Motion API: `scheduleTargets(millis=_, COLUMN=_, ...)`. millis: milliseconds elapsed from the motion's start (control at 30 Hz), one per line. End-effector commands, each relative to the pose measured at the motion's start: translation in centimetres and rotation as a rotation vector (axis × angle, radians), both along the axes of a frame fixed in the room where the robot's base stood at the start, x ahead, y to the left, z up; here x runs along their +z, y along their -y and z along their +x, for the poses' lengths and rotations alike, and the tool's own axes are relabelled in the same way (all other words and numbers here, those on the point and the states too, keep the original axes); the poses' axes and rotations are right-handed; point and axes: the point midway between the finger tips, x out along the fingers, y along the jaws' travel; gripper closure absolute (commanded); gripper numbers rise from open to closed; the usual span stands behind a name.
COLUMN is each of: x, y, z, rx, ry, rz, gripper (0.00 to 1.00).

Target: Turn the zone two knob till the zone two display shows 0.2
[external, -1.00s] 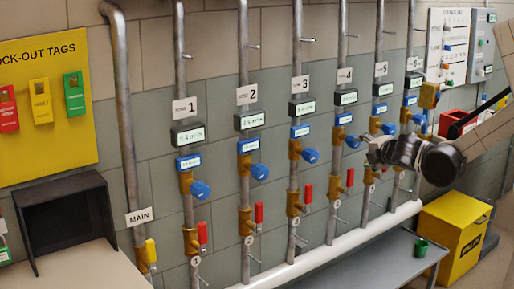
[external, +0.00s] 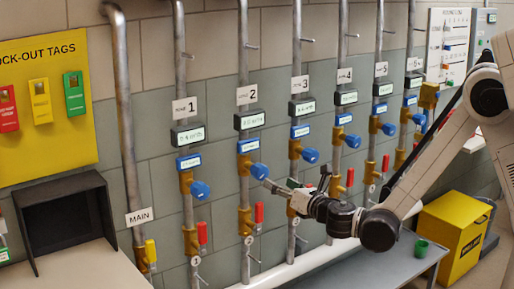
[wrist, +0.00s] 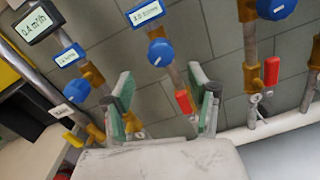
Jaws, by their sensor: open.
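The zone two knob (external: 259,170) is a round blue knob on a brass valve body, on the pipe tagged 2. The zone two display (external: 250,121) is a dark box with a pale screen above it; its digits are too small to read. A blue label (external: 248,145) sits between them. In the wrist view the zone two knob (wrist: 161,52) is above and between my fingers. My gripper (external: 291,186) is open and empty, just right of and below the knob in the external view, apart from it. Its green-padded fingers frame the wrist view (wrist: 163,98).
The zone one knob (wrist: 93,76) and the zone three knob (external: 311,156) flank it. The zone one display (wrist: 38,22) reads about 0.4. A red lever (external: 259,212) hangs below the zone two knob. A grey bench (external: 385,262) stands in front.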

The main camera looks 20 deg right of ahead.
Motion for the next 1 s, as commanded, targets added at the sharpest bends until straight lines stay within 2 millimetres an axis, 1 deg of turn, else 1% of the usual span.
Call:
scheduleTargets(millis=400, x=-0.1, y=-1.8, z=7.5, rx=-0.003, ry=-0.002, rz=0.003, gripper=0.45)
scheduleTargets(millis=600, x=-0.1, y=-2.6, z=10.3, rx=-0.002, ry=-0.002, rz=0.003, gripper=0.45)
scheduleTargets(millis=800, x=0.0, y=-3.0, z=11.7, rx=-0.002, ry=-0.002, rz=0.003, gripper=0.45)
scheduleTargets(millis=1000, x=0.0, y=-3.0, z=11.9, rx=-0.001, ry=-0.002, rz=0.003, gripper=0.45)
